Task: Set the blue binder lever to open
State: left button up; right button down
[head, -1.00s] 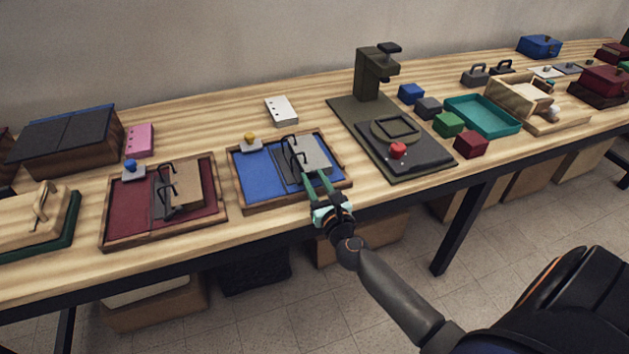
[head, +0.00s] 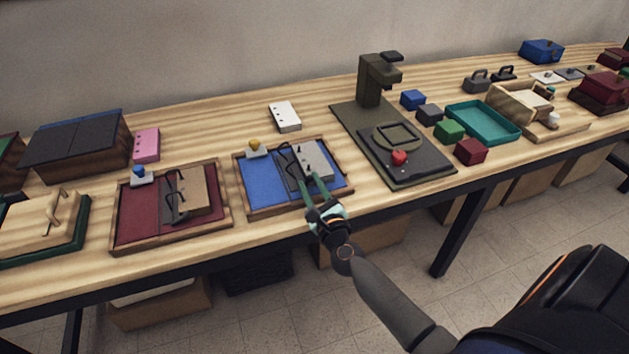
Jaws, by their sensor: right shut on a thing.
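The blue binder (head: 262,178) lies open in a wooden-rimmed tray, its left cover bare blue. Its dark spine strip carries thin black arches (head: 285,149), which lean to the left. A pale grey block with holes (head: 315,158) lies on its right half. My right gripper (head: 311,180) reaches in over the front edge, fingertips at the front end of the spine. It is shut on a small part there, apparently the binder's lever, which the fingers mostly hide. My left gripper is out of view.
A yellow-knobbed grey piece (head: 255,147) sits at the tray's back left corner. A red binder tray (head: 135,208) stands to the left. A dark green press (head: 378,80) with a red-knobbed base stands to the right. A white punched block (head: 285,116) lies behind.

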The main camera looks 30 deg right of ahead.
jog(key=n, duration=0.2)
jog(key=a+n+p, duration=0.1)
jog(key=n, duration=0.1)
jog(key=shift+a+f, duration=0.1)
jog(key=shift+f, duration=0.1)
jog(key=shift+a+n+p, duration=0.1)
jog(key=shift+n+p, duration=0.35)
jog(key=shift+n, duration=0.35)
jog(key=c, duration=0.6)
grip_release()
jog(key=shift+o, duration=0.6)
jog(key=shift+w, duration=0.1)
jog(key=shift+r, duration=0.15)
jog(key=v, duration=1.2)
jog(key=shift+s+b, duration=0.25)
jog(key=shift+b, duration=0.15)
